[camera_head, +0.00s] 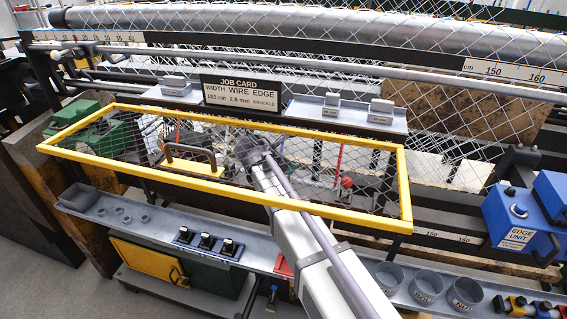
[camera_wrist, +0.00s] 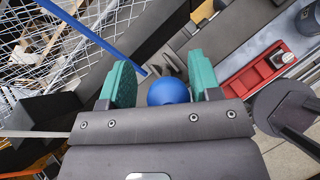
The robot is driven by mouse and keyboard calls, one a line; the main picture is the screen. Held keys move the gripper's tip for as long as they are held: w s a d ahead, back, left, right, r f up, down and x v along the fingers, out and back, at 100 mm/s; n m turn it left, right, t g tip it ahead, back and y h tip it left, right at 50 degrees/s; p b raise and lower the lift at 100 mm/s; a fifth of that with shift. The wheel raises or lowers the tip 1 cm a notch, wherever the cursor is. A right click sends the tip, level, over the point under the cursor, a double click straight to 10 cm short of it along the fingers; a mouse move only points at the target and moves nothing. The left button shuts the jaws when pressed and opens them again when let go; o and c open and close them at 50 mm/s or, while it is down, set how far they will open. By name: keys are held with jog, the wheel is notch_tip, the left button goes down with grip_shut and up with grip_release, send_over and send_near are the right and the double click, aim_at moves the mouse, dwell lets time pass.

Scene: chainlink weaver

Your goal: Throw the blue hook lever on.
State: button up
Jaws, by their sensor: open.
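In the wrist view the blue lever shows as a blue ball knob (camera_wrist: 168,91) on a thin blue rod that runs to the upper left. My gripper (camera_wrist: 161,78) is open, with one green-padded finger on each side of the knob in the picture. A gap shows between the knob and the left finger; the right finger is very close to it in the picture. I cannot tell whether they touch or how deep the knob lies. In the head view my arm covers the area and my fingertips are hidden.
A red tray (camera_wrist: 262,68) lies right of the fingers in the wrist view. A yellow-framed mesh guard (camera_head: 130,180) spans the bench in the head view. The grey front shelf (camera_head: 150,228) holds switches, rings and cups. A red-knobbed lever (camera_head: 346,183) stands behind the mesh.

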jog(key=shift+s+a+r+p, duration=0.15)
jog(key=shift+r+p, duration=0.15)
jog(key=s+a, duration=0.8)
jog(key=a, duration=0.1)
jog(key=shift+s, duration=0.35)
jog(key=shift+r, duration=0.1)
